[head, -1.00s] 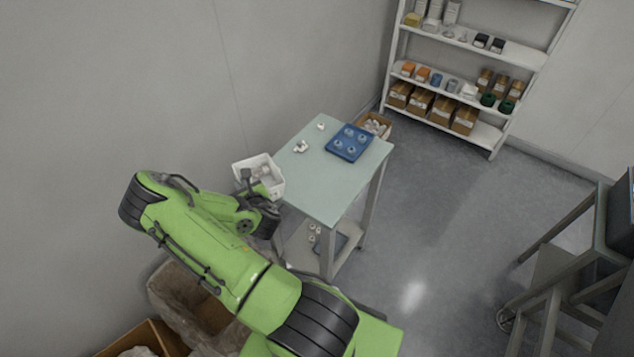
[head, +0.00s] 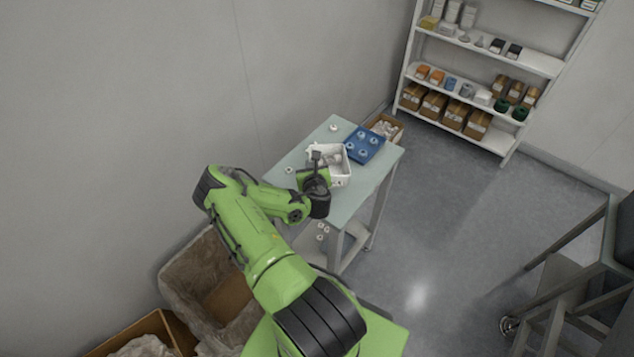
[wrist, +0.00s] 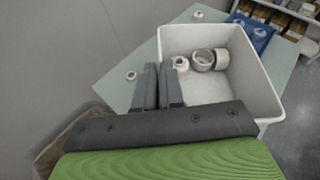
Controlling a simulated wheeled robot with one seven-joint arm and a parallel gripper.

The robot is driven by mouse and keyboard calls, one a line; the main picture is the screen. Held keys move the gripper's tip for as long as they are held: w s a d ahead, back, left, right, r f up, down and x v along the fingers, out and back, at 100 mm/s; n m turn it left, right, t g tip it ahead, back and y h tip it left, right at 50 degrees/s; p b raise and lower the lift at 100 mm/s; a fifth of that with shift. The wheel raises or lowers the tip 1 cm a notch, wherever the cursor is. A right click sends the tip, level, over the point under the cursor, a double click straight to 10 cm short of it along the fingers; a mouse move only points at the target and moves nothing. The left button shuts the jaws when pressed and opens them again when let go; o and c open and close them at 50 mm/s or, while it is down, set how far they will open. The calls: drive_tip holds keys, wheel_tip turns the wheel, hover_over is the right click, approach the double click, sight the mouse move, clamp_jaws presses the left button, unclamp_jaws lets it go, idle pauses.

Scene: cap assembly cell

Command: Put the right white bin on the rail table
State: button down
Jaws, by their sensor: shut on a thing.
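The white bin (head: 341,172) is at my gripper (head: 316,158), over the middle of the pale green table (head: 352,204). In the wrist view the bin (wrist: 262,92) shows its open top, with several white and grey round parts inside. My gripper (wrist: 161,75) is shut on the bin's near left wall, one finger on each side of it. The bin looks roughly level. I cannot tell whether its base touches the tabletop.
A blue tray (head: 364,145) with round parts is close beside the bin at the table's far right. Small white parts (head: 334,127) lie on the tabletop. A wall is behind; a lined box (head: 207,278) stands below left. The table's front is clear.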

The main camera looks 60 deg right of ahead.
wheel_tip(320, 180, down, 7)
drive_tip(key=shift+f+b, duration=0.1)
drive_tip(key=shift+b, duration=0.85)
drive_tip(key=c, duration=1.3)
unclamp_jaws()
drive_tip(key=shift+o, duration=0.2)
drive_tip(key=shift+r, duration=0.2)
